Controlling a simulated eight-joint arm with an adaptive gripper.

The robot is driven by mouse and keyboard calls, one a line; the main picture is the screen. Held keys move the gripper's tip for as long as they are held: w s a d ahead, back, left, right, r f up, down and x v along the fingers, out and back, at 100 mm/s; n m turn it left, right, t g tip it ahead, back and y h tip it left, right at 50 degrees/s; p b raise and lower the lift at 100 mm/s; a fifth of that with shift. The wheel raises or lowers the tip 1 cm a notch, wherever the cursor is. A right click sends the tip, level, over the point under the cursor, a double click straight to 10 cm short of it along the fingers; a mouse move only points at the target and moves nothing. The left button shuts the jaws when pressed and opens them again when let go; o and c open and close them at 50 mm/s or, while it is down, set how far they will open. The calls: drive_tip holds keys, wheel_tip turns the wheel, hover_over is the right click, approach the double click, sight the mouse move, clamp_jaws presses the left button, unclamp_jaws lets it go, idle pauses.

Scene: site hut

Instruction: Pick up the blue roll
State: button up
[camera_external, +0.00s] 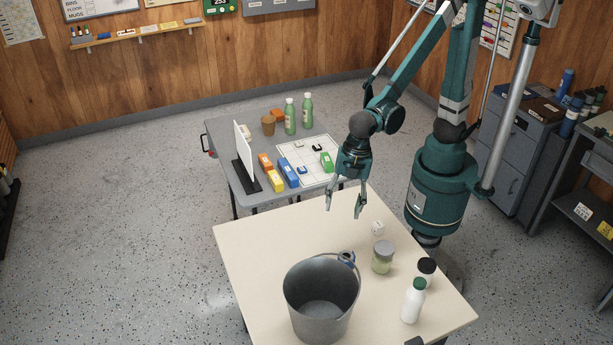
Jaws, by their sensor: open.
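A small blue roll (347,257) is on the cream table, just behind the right rim of a grey bucket. The bucket hides part of it, and I cannot tell whether the two touch. My gripper (344,211) points down with its two fingers spread apart and nothing between them. It hangs above the far part of the cream table, higher than the blue roll and behind it in the picture.
The grey bucket (320,312) stands on the cream table (262,241). To the roll's right are a white cube (377,228), a glass jar (382,258), a black-topped container (426,268) and a white bottle (412,304). A grey table (222,150) behind carries blocks and green bottles.

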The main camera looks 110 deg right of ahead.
sight(346, 256)
drive_tip(key=w+a+f+n, duration=0.1)
drive_tip(key=a+f, duration=0.2)
drive_tip(key=w+a+f+n+g, duration=0.1)
drive_tip(key=a+f+n, duration=0.1)
drive_tip(key=a+f, duration=0.1)
drive_tip(key=w+a+f+n+g, duration=0.1)
drive_tip(key=a+f, duration=0.2)
drive_tip(key=f, duration=0.2)
drive_tip(key=shift+w+a+f+n+h, duration=0.2)
drive_tip(key=shift+w+a+n+h, duration=0.1)
drive_tip(key=shift+a+n, duration=0.1)
drive_tip(key=shift+a+f+n+p, duration=0.3)
drive_tip(key=shift+a+f, duration=0.2)
drive_tip(key=shift+f, duration=0.2)
drive_tip(key=shift+f, duration=0.1)
drive_tip(key=shift+f+b, duration=0.3)
drive_tip(key=shift+f, duration=0.9)
drive_tip(key=shift+f, duration=0.1)
drive_tip(key=shift+f+b, duration=0.75)
drive_tip(key=shift+f, duration=1.75)
